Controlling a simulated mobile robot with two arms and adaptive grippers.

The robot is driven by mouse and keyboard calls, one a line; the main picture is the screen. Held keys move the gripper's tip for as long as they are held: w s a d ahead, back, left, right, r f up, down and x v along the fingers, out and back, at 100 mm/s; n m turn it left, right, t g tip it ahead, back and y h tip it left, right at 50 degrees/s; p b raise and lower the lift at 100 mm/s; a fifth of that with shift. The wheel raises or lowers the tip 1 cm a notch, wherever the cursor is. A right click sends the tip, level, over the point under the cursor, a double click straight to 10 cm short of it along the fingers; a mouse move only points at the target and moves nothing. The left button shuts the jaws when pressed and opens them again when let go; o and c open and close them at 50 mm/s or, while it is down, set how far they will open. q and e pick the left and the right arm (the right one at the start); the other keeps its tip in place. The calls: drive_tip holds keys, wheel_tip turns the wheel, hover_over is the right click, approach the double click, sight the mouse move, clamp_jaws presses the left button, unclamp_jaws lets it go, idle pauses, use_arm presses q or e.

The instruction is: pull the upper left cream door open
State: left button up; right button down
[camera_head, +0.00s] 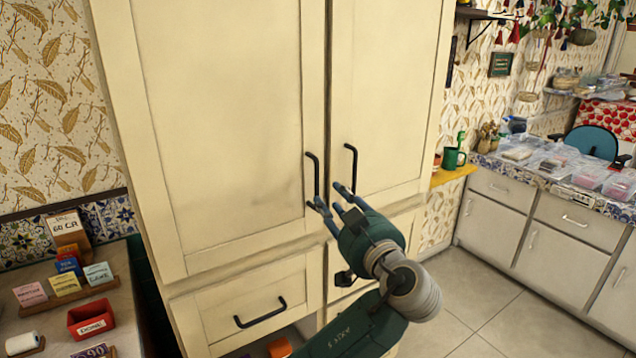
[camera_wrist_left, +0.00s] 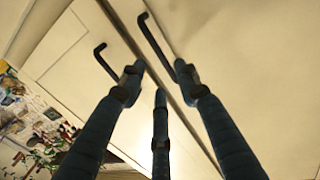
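The upper left cream door (camera_head: 220,110) is shut, flush with the tall cabinet front. Its black bar handle (camera_head: 313,175) stands upright near its right edge, and also shows in the left wrist view (camera_wrist_left: 157,45). My left gripper (camera_head: 329,197) is at the lower end of this handle with its fingers spread. In the left wrist view my left gripper (camera_wrist_left: 159,76) is open, and one finger overlaps the handle's lower end. I cannot tell whether it touches. No finger is closed around the handle. My right gripper is not in view.
The upper right cream door (camera_head: 385,95) has its own black handle (camera_head: 351,167) close by. Below is a drawer (camera_head: 245,300) with a black handle. A counter with card holders and a red box (camera_head: 90,318) stands at left. Tiled floor (camera_head: 490,310) is clear at right.

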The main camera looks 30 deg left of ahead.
sight(318, 184)
use_arm(q)
drive_tip(key=p+x, duration=0.2)
drive_tip(key=x, duration=0.7)
drive_tip(key=shift+w+a+p, duration=0.1)
drive_tip(key=shift+p, duration=0.25)
drive_tip(key=shift+f, duration=0.1)
drive_tip(key=shift+c, duration=0.5)
clamp_jaws()
